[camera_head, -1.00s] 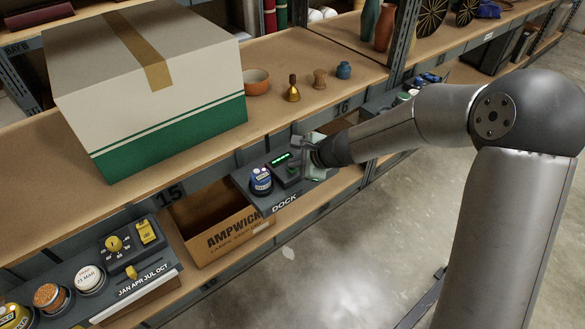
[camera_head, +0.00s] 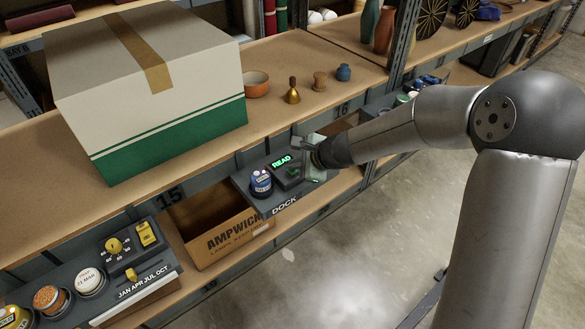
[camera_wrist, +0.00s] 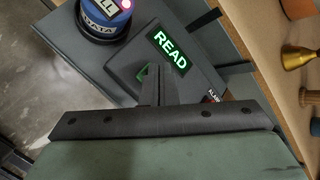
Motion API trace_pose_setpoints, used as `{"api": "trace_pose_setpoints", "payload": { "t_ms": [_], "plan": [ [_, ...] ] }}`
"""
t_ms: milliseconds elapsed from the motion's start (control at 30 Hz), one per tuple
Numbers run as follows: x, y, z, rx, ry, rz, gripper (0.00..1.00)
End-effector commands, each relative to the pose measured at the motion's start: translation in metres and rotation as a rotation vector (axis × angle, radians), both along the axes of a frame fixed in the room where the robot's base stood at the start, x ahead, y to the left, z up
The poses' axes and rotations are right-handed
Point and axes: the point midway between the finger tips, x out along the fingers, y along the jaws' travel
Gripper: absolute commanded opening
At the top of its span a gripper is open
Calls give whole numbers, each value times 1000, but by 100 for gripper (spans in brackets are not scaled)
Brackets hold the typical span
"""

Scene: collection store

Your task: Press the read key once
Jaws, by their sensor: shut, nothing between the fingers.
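A dark reader box (camera_head: 280,182) stands on the grey dock (camera_head: 250,197) on the lower shelf, its display (camera_head: 282,161) lit with green READ. In the wrist view the READ display (camera_wrist: 171,49) is large and clear. A green patch (camera_wrist: 143,74), possibly the read key, shows beside my fingertips and is partly hidden by them. My gripper (camera_wrist: 158,72) is shut and empty, its fingers over the reader's face near that patch. I cannot tell whether they touch it. In the head view my gripper (camera_head: 305,147) is at the reader's right side.
A blue DATA unit (camera_head: 261,183) with a lit pink spot on top (camera_wrist: 126,4) stands left of the reader. The shelf above holds a large box (camera_head: 150,85), an orange bowl (camera_head: 256,84) and a brass bell (camera_head: 292,92). An AMPWICK carton (camera_head: 225,240) is left of the dock.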

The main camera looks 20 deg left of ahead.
Motion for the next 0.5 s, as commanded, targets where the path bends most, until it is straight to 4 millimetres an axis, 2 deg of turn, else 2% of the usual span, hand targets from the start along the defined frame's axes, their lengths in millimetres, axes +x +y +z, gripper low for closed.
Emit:
{"api": "trace_pose_setpoints", "payload": {
  "t_ms": [100,500],
  "plan": [
    [0,0,9,0,-1,1,0],
    [0,0,11,1,-1,0,0]
  ]
}}
